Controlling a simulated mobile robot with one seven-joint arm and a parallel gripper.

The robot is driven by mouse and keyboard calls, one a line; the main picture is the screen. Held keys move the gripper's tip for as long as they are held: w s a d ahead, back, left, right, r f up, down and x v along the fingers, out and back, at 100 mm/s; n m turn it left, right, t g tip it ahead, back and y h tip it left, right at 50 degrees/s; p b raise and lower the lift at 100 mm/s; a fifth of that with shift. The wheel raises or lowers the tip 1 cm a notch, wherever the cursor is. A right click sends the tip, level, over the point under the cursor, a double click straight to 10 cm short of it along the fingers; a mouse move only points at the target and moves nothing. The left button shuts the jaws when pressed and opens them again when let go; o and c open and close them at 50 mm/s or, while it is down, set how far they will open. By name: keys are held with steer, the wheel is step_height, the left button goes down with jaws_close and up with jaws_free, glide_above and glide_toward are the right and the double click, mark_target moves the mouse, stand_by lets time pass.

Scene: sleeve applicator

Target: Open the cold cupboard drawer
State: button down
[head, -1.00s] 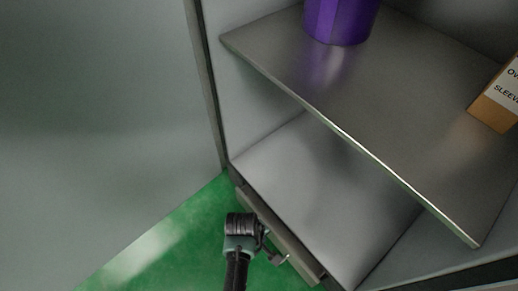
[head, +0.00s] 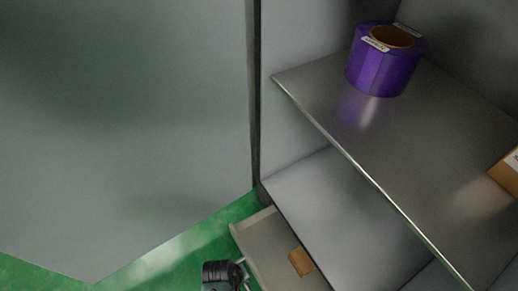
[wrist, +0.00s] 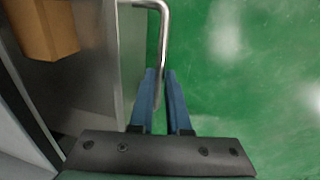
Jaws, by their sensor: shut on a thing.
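The cold cupboard drawer (head: 258,234) is at the bottom of the cupboard in the head view. It is pulled part of the way out, so some of its inside shows. Its metal bar handle (wrist: 163,28) is clear in the wrist view, in front of the drawer front (wrist: 118,60). My gripper (wrist: 161,73) is shut on this handle, one blue finger on each side of the bar. In the head view, my wrist shows at the bottom edge, beside the drawer front. A small cardboard box (head: 301,262) lies in the drawer and also shows in the wrist view (wrist: 45,28).
A metal shelf (head: 340,130) above the drawer carries a purple roll (head: 383,68) and a cardboard box (head: 508,172) at the right edge. A large grey door panel (head: 120,120) stands at the left. Green floor (head: 175,250) is clear before the drawer.

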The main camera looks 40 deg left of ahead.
steer(key=s+a+p, duration=0.1)
steer(key=s+a, duration=0.1)
steer(key=s, duration=0.6)
steer(key=shift+a+p, duration=0.4)
steer(key=shift+s, duration=0.1)
steer(key=c, duration=0.9)
jaws_free()
steer(key=r+p, duration=0.3)
steer(key=r, duration=0.1)
steer(key=s+r+p, duration=0.1)
steer(key=r+p, duration=0.2)
steer(key=r, duration=0.1)
steer(key=s+a+r+p, duration=0.1)
steer(key=r+p, duration=0.2)
steer(key=r, duration=0.1)
steer(key=shift+s+r, duration=0.15)
steer(key=shift+r, duration=0.15)
